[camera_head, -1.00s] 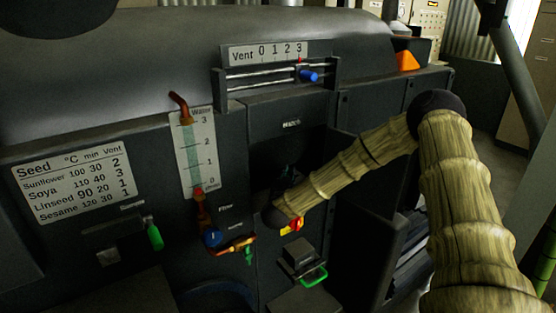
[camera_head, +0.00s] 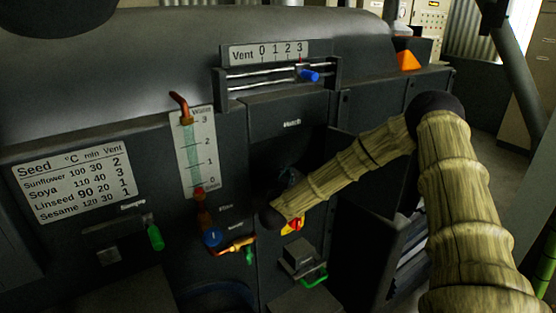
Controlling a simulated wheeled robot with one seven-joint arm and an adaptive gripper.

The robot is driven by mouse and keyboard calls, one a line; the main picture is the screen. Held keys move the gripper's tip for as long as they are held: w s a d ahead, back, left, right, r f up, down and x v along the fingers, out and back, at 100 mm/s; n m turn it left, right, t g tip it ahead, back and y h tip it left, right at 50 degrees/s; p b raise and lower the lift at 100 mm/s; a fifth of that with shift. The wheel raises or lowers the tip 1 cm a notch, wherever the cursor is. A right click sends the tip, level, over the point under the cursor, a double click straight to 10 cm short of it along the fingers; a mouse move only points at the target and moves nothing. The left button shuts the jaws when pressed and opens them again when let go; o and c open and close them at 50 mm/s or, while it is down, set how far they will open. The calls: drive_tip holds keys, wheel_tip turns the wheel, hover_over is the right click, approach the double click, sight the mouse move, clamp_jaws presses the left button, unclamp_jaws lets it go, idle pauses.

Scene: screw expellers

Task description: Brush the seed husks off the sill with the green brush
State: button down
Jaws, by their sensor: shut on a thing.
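My forearm reaches left to the open hatch (camera_head: 310,140) in the dark machine front. My gripper (camera_head: 289,178) shows as a small dark shape in the shadowed opening, partly behind my forearm. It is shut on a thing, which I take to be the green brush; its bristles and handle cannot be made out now. The sill at the bottom of the hatch is mostly hidden by my forearm and shadow. No seed husks can be made out.
The hatch door (camera_head: 362,215) hangs open to the right. A red knob on a yellow plate (camera_head: 295,225) sits just below my wrist. A green loop handle (camera_head: 313,277), copper pipe (camera_head: 236,244) and blue knob (camera_head: 212,237) are near. The vent slider (camera_head: 308,76) is above.

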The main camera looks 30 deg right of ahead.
drive_tip(key=a, duration=0.3)
drive_tip(key=shift+s+a, duration=0.1)
drive_tip(key=shift+a, duration=0.05)
drive_tip(key=shift+a+r+p, duration=0.2)
drive_tip(key=shift+r+p, duration=0.1)
wheel_tip(320, 180, up, 7)
drive_tip(key=p, duration=0.4)
drive_tip(key=shift+r, duration=0.2)
drive_tip(key=shift+s+d+f, duration=0.1)
idle(0.3)
